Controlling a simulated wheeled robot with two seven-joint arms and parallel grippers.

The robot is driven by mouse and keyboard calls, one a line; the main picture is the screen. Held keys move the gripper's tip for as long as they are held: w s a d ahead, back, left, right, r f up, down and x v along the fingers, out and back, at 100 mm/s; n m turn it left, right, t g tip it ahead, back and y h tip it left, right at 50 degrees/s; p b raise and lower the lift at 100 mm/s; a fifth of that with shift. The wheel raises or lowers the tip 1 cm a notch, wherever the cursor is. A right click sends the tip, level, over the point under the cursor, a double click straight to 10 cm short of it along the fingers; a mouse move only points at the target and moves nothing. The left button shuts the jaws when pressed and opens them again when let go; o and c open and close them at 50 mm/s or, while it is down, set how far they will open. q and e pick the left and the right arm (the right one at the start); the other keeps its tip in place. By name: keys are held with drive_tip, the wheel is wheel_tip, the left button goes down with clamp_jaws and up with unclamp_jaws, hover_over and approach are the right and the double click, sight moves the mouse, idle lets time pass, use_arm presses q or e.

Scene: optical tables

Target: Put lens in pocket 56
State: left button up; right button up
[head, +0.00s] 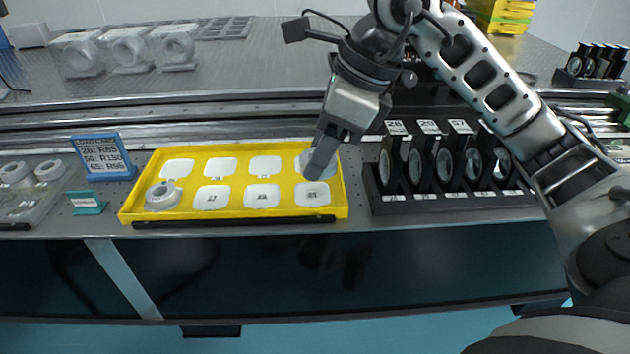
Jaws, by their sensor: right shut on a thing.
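The yellow tray (232,150) lies on the table shelf with two rows of white pockets. A white ring-shaped lens (163,195) sits in its lower-left pocket. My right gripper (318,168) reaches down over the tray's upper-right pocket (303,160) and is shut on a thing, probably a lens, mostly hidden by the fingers. I cannot tell whether that thing touches the tray. The label of that pocket is hidden; other pocket labels are too small to read surely. My left gripper is not in view.
A blue load card (102,157) stands left of the tray, listing 56 with R150. A clear tray with ring-shaped parts (48,170) is at far left. A black rack (450,195) of upright dark mounts stands close to the tray's right, below my right arm.

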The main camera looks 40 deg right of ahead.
hover_over(307, 195)
drive_tip(key=s, duration=0.2)
drive_tip(key=f, duration=0.3)
drive_tip(key=f+b, duration=0.1)
drive_tip(key=shift+d+f, duration=0.25)
drive_tip(key=shift+f, duration=0.05)
drive_tip(key=shift+w+d+f, duration=0.15)
drive_tip(key=shift+w+f, duration=0.15)
drive_tip(key=shift+f, duration=0.05)
drive_tip(key=f, duration=0.3)
drive_tip(key=shift+w+d+f+b, duration=0.15)
drive_tip(key=shift+w+f+b, duration=0.1)
drive_tip(key=shift+b, duration=0.1)
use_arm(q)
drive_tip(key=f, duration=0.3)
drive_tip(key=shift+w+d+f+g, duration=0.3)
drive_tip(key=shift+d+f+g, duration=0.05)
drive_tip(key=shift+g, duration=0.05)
use_arm(e)
drive_tip(key=shift+f, duration=0.1)
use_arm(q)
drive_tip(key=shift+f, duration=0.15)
use_arm(e)
drive_tip(key=shift+f, duration=0.2)
drive_tip(key=o, duration=0.7)
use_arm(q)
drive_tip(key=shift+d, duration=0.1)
use_arm(e)
drive_tip(key=shift+r, duration=0.1)
